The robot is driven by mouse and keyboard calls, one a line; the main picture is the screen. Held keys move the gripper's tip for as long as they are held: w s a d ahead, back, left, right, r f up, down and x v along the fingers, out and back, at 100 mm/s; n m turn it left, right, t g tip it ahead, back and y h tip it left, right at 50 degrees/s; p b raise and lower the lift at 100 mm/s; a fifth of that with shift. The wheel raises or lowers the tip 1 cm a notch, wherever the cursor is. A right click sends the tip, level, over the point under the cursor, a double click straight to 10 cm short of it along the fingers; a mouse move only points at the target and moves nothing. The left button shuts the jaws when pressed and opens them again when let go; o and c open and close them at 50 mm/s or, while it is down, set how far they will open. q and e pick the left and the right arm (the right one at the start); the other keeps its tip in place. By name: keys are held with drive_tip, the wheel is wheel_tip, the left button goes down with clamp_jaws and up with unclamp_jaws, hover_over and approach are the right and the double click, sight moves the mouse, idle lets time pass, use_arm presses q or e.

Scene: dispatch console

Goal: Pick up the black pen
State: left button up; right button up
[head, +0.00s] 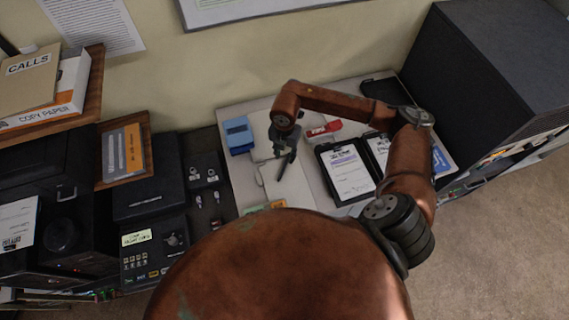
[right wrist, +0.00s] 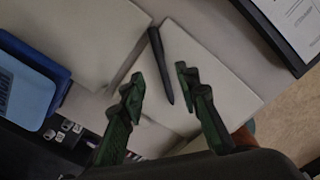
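The black pen (right wrist: 161,65) lies across a pale sheet or folder (right wrist: 205,75) on the desk in the right wrist view. My right gripper (right wrist: 159,82) has its green fingers spread, with one fingertip on each side of the pen's lower part in the picture. A gap shows between the pen and each finger, so the gripper is empty. In the head view, my right gripper (head: 284,150) is over the middle of the desk, pointing down; the pen is hard to tell from the dark fingers there. My left gripper is not in view.
Blue boxes (head: 238,135) stand left of the gripper, and a red and white item (head: 323,129) lies behind it. Clipboards (head: 346,172) lie to the right. A large black cabinet (head: 480,80) stands at the far right, and a black console (head: 155,245) is at left.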

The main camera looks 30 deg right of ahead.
sight(285, 165)
drive_tip(key=shift+s+a+f+p, duration=0.15)
drive_tip(key=shift+f+p, duration=0.35)
drive_tip(key=shift+f, duration=1.85)
clamp_jaws()
